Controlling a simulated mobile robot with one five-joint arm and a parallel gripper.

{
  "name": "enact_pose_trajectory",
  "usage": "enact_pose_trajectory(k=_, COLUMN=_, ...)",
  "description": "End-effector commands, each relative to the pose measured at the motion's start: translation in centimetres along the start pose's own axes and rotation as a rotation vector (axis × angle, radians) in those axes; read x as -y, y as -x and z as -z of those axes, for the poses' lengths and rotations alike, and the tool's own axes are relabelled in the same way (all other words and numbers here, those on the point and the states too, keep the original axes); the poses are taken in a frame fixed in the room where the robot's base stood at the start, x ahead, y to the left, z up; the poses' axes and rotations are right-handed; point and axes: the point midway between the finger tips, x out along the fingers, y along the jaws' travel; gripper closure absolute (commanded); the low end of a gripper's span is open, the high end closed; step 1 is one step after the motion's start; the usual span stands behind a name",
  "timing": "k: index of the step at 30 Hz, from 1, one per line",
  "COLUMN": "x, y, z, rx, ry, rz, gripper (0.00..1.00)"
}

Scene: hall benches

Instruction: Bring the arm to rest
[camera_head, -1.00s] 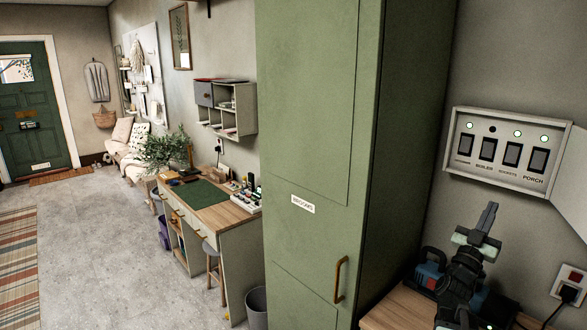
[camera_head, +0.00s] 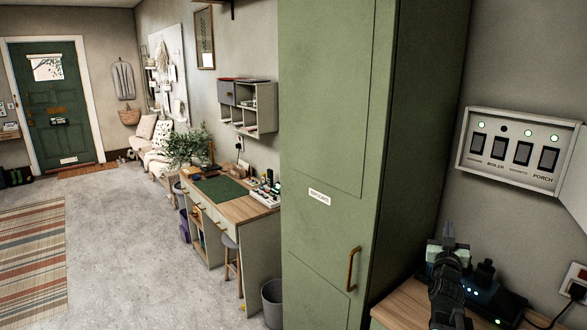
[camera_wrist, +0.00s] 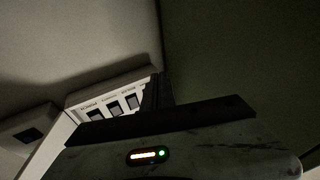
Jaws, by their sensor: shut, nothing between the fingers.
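My gripper (camera_head: 447,240) is low at the right of the head view, over a wooden bench top (camera_head: 398,308). It is shut and empty and touches nothing that I can see. In the wrist view its dark fingers (camera_wrist: 157,98) are close together, with the switch panel behind them. The switch panel (camera_head: 515,175) is on the wall above and to the right of my gripper. Its lamps are lit except the second from the left.
A tall green cupboard (camera_head: 330,130) stands just left of my arm. Dark equipment (camera_head: 490,295) and a plugged-in wall socket (camera_head: 575,285) are close by on the right. A desk (camera_head: 245,208), stool (camera_head: 231,245) and bin (camera_head: 272,300) stand further left. The grey floor (camera_head: 130,250) is largely clear.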

Motion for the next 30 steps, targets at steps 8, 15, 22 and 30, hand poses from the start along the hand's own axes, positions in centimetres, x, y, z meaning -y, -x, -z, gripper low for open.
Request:
enact_pose_trajectory(k=8, x=15.1, y=7.1, z=-11.6, rx=0.587, ry=-0.023, rz=0.359, gripper=1.0)
enact_pose_trajectory(k=15, x=21.7, y=20.8, z=-18.8, rx=1.155, ry=0.064, rz=0.514, gripper=1.0)
enact_pose_trajectory(k=22, x=22.1, y=33.7, z=-20.2, rx=1.619, ry=0.226, rz=0.513, gripper=1.0)
enact_pose_trajectory(k=30, x=21.7, y=36.0, z=-19.8, rx=1.707, ry=0.263, rz=0.493, gripper=1.0)
